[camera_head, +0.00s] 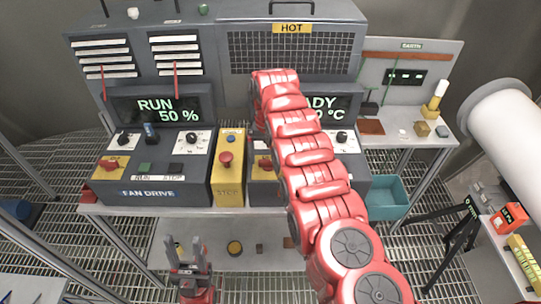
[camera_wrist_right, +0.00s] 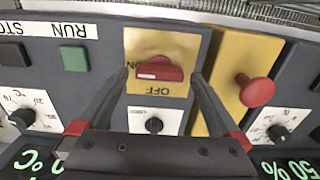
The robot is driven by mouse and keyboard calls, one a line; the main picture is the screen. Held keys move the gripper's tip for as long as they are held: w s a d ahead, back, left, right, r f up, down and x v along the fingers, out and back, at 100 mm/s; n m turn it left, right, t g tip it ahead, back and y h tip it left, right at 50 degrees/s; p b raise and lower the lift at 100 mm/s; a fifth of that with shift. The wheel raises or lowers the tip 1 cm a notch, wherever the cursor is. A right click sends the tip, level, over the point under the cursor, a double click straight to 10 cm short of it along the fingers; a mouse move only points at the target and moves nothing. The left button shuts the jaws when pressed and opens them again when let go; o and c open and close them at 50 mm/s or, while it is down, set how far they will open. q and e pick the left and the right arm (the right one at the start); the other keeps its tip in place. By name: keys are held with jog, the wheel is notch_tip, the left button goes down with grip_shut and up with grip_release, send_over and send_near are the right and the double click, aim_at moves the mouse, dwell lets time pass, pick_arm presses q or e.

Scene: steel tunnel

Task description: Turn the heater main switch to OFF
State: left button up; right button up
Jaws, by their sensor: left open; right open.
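The heater main switch (camera_wrist_right: 160,69) is a red rotary handle on a yellow plate in the right wrist view, which shows the panel upside down. Its handle lies sideways, its pale mark toward the ON label at left; OFF (camera_wrist_right: 158,91) is printed below it. In the head view its yellow plate (camera_head: 264,163) is partly hidden by my right arm. My right gripper (camera_wrist_right: 166,73) is open, one finger on either side of the switch; contact cannot be told. The head view hides this gripper. My left gripper (camera_head: 189,249) is open and empty, low in front of the bench.
The yellow stop column with its red mushroom button (camera_head: 225,159) stands close beside the switch; it also shows in the wrist view (camera_wrist_right: 255,90). The fan drive panel (camera_head: 150,193) is left of it. A teal bin (camera_head: 388,197) stands at right.

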jog(key=shift+f, duration=0.3)
